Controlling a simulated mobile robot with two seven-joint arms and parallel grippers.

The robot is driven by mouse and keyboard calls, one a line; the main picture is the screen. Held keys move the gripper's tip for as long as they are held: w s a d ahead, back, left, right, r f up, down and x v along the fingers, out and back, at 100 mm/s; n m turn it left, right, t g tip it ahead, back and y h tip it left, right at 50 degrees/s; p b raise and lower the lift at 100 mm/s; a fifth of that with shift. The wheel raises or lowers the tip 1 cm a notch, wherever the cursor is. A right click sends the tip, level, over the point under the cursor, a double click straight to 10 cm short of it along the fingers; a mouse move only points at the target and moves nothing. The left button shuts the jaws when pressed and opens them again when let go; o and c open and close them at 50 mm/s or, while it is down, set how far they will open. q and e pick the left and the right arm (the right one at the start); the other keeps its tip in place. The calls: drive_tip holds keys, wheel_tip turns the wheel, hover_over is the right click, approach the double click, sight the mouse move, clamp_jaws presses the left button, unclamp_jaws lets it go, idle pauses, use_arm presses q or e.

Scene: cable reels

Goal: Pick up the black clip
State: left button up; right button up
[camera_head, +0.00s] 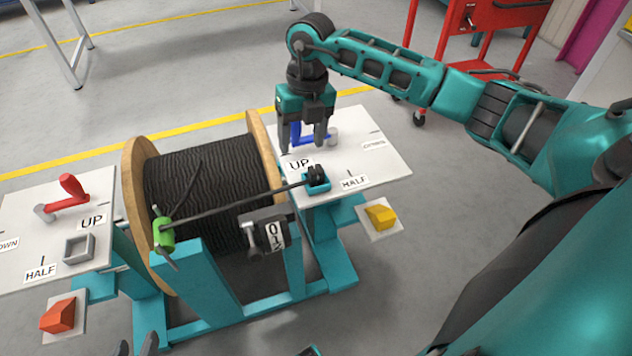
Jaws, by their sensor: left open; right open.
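The black clip (316,173) sits in a small teal holder (317,187) on the right white panel, between the UP and HALF labels. A dark cable or rod (235,204) runs from it to a green clip (163,236) at the left of the reel. My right gripper (303,146) is open, pointing down, a little behind and above the black clip, over the blue lever (309,137). I cannot tell whether it touches the lever. My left gripper (136,347) is open at the bottom edge, mostly out of view, with only its dark fingertips showing.
A wooden-flanged reel of black cable (200,180) stands in a teal frame (200,290) with a counter (275,235). The left panel (20,215) has a red lever (70,190) and a grey square socket (79,248). Orange (58,316) and yellow (380,216) pedals flank the frame.

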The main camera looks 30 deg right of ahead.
drive_tip(key=d+h, duration=0.1)
drive_tip(key=d, duration=0.2)
drive_tip(key=b, duration=0.2)
hover_over(316, 169)
drive_tip(key=shift+m, duration=0.3)
drive_tip(key=f, duration=0.5)
drive_tip(key=shift+a+f, duration=0.2)
drive_tip(key=shift+f, duration=0.95)
drive_tip(key=f, duration=0.3)
drive_tip(key=f+b, duration=0.1)
drive_tip(key=shift+d+f, duration=0.25)
drive_tip(key=shift+f, duration=0.1)
drive_tip(key=c, duration=1.1)
drive_tip(key=shift+r, duration=0.15)
drive_tip(key=shift+c, duration=0.3)
wheel_tip(316, 169, up, 20)
drive_tip(key=p, duration=0.4)
